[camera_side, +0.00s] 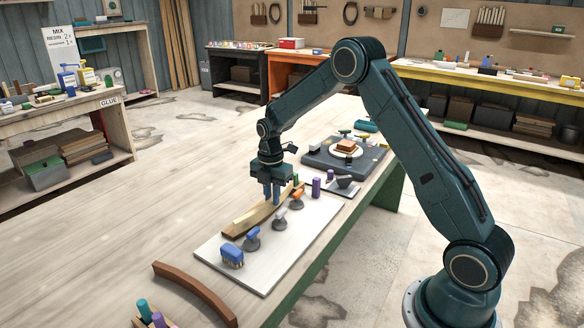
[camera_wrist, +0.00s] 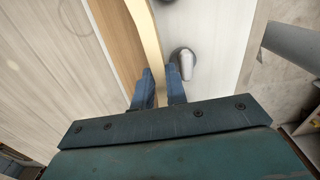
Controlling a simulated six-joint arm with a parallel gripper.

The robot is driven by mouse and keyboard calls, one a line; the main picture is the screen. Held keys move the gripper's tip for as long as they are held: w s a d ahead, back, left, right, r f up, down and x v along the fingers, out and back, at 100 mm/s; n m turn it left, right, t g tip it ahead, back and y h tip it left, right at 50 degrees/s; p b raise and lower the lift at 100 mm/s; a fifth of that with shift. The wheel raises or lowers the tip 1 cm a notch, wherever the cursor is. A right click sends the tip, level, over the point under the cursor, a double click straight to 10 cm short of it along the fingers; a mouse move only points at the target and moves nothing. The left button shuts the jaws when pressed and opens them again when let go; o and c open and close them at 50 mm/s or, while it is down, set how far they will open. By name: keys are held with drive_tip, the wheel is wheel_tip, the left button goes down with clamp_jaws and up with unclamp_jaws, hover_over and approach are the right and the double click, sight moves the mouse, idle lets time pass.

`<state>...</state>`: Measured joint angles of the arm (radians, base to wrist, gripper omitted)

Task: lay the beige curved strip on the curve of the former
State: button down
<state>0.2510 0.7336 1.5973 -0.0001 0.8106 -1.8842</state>
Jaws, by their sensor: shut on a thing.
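The beige curved strip (camera_wrist: 149,38) runs between the two blue fingers of my gripper (camera_wrist: 160,88) in the wrist view. My gripper is shut on it. In the side view the strip (camera_side: 257,214) lies lengthwise beneath my gripper (camera_side: 272,197), whose fingers point down. A brown wooden piece (camera_wrist: 117,38), seemingly the former, runs close along the left of the strip in the wrist view. Its near end (camera_side: 234,233) shows below the strip in the side view. I cannot tell whether the strip touches it. The fingers hide part of the strip.
A separate dark brown curved piece (camera_side: 196,290) lies on the bench at front. A grey slab (camera_side: 322,158) stands behind. The bench's left is clear.

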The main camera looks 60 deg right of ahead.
sight(274, 209)
drive_tip(key=shift+f, duration=1.75)
idle(0.4)
drive_tip(key=c, duration=1.3)
unclamp_jaws()
drive_tip(key=shift+s, duration=0.1)
drive_tip(key=shift+f, duration=0.1)
drive_tip(key=r, duration=1.4)
drive_tip(key=shift+w, duration=0.2)
